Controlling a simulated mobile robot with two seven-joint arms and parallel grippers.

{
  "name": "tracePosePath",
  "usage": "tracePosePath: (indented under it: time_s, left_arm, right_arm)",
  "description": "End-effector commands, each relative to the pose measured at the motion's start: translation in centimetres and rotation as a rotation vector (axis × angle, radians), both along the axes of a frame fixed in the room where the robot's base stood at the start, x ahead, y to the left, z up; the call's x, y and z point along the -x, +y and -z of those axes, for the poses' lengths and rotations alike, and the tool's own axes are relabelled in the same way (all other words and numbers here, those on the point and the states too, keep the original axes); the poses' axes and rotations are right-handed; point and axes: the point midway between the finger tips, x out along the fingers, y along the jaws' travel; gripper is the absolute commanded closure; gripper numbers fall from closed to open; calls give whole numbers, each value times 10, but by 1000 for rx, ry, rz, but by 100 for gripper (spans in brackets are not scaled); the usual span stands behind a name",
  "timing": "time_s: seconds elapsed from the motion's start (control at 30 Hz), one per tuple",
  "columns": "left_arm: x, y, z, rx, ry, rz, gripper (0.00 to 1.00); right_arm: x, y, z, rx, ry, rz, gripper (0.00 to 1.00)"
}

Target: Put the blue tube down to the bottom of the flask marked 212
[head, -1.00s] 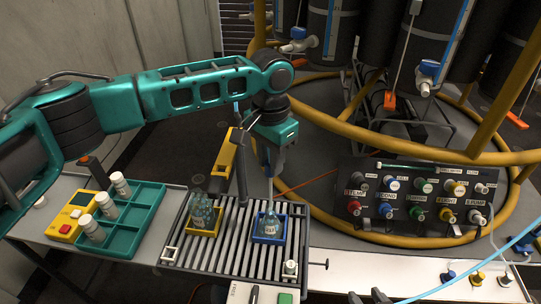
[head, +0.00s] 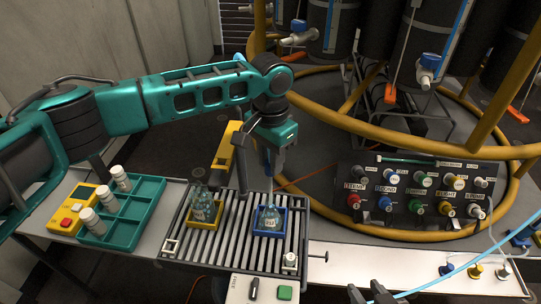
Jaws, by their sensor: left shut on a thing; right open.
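My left gripper (head: 270,158) comes from above on the teal arm, shut on a thin blue tube (head: 268,176) that hangs upright. The tube's lower part reaches the neck of the clear flask (head: 269,219) in the blue holder (head: 254,228); how deep its end is inside, I cannot tell. A second clear flask (head: 203,212) stands in the yellow holder (head: 190,224) to the left. Both flasks have white labels, too small to read surely. My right gripper (head: 370,292) is open at the bottom edge, apart from the flasks.
Both holders stand on a slatted rack (head: 235,250). A teal tray (head: 150,212) with white-capped vials and a yellow device (head: 73,208) lie left. A control panel (head: 420,192) and light blue hose (head: 490,248) are right.

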Motion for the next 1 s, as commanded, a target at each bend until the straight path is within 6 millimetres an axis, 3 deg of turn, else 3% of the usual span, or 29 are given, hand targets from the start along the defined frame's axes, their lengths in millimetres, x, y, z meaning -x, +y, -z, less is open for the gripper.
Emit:
tracePosePath:
  time_s: [0.27, 1.0]
  left_arm:
    - [0, 0, 3, 1, 1, 0, 97]
    - [0, 0, 32, 0, 1, 0, 97]
  right_arm:
    - [0, 1, 0, -2, -1, 0, 57]
    - [0, 1, 0, -4, -1, 1, 57]
